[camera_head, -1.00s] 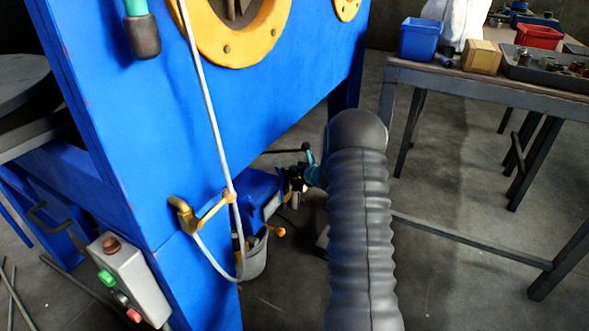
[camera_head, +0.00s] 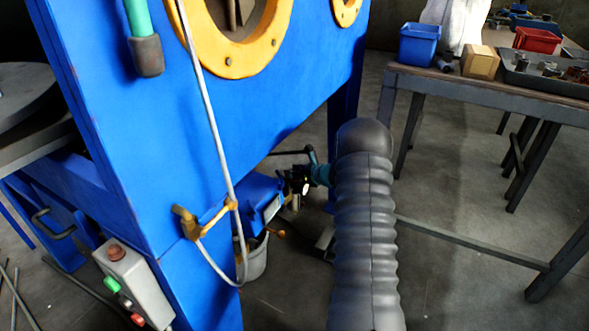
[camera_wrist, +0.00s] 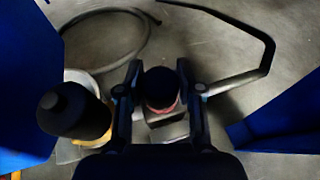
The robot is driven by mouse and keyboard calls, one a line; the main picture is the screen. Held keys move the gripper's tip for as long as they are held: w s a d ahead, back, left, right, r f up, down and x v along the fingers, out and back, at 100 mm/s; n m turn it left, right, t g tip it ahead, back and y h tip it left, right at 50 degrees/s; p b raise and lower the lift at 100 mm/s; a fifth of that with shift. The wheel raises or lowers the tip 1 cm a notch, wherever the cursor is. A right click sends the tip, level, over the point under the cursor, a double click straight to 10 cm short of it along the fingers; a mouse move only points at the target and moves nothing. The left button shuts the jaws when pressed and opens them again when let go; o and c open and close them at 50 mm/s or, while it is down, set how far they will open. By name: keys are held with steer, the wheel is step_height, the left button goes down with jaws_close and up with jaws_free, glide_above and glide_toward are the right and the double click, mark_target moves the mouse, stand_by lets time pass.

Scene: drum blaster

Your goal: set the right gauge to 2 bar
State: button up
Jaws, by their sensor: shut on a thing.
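In the wrist view my gripper (camera_wrist: 160,75) has its two dark fingers on either side of a round black knob (camera_wrist: 162,85) with a reddish ring beneath it. The gripper is shut on this knob. A second black cylinder (camera_wrist: 70,108) with a narrower top stands to the left, outside the fingers. In the head view my gripper (camera_head: 296,180) is small and low beside the blue machine, partly hidden by my arm. I cannot make out any gauge's dial or needle, so its reading cannot be told.
Blue panels (camera_wrist: 25,85) flank the gripper in the wrist view. A bent bar (camera_wrist: 255,65) is at the right and a dark hose (camera_wrist: 140,35) lies behind. In the head view, the blue machine (camera_head: 215,115) is close at left and a workbench (camera_head: 480,85) stands at right.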

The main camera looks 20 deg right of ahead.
steer(key=n+g+y, duration=0.1)
steer(key=n+y, duration=0.1)
steer(key=y, duration=0.1)
steer(key=shift+w+d+n+p, duration=0.1)
steer(key=shift+w+n+p, duration=0.05)
steer(key=shift+n+p, duration=0.25)
steer(key=n+g+y+b, duration=0.1)
steer(key=n+g+y, duration=0.2)
steer(key=shift+n+g+y+b, duration=0.7)
steer(key=shift+n+g, duration=0.5)
steer(key=shift+n, duration=0.1)
steer(key=shift+o, duration=0.6)
steer(key=shift+w+n+g+y+b, duration=0.2)
steer(key=shift+n+g+y+b, duration=0.1)
steer(key=shift+n+g+b, duration=0.75)
steer(key=shift+s+r+g+b, duration=0.25)
steer(key=shift+g+b, duration=0.1)
steer(key=shift+b, duration=0.25)
steer(key=shift+c, duration=0.6)
steer(key=o, duration=1.1)
steer(key=shift+n, duration=0.25)
steer(key=shift+c, duration=0.2)
steer(key=shift+o, duration=0.6)
steer(key=shift+f, duration=0.2)
